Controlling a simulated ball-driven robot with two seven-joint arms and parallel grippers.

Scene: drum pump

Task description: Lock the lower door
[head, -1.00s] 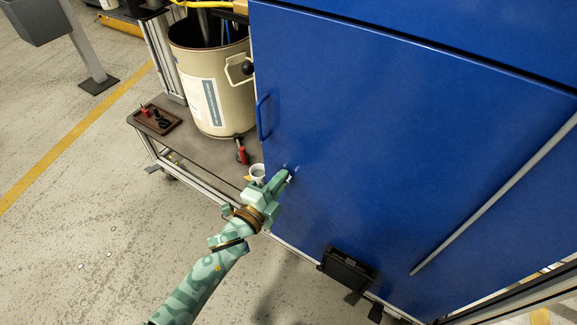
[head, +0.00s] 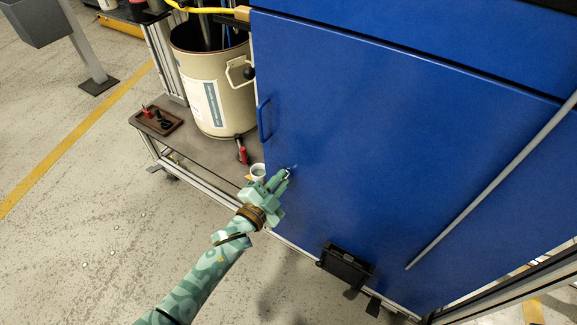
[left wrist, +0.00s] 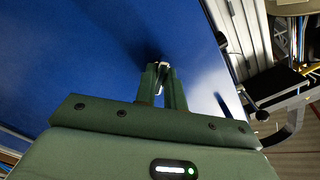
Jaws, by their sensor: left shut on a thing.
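The blue lower door (head: 380,150) fills the right half of the head view and looks closed, with a blue handle (head: 263,118) at its left edge. My left gripper (head: 285,176) is at the door's face, below and right of that handle. In the left wrist view its two fingers (left wrist: 162,80) are shut on a small light metal piece, which looks like a key (left wrist: 159,88), at a dark spot on the blue door (left wrist: 100,60). The fingers hide most of the key and the lock, so I cannot tell the lock's state. My right gripper is out of view.
A beige drum (head: 213,85) stands on a low grey shelf (head: 185,150) left of the door. A black bracket (head: 346,264) sticks out at the door's bottom edge.

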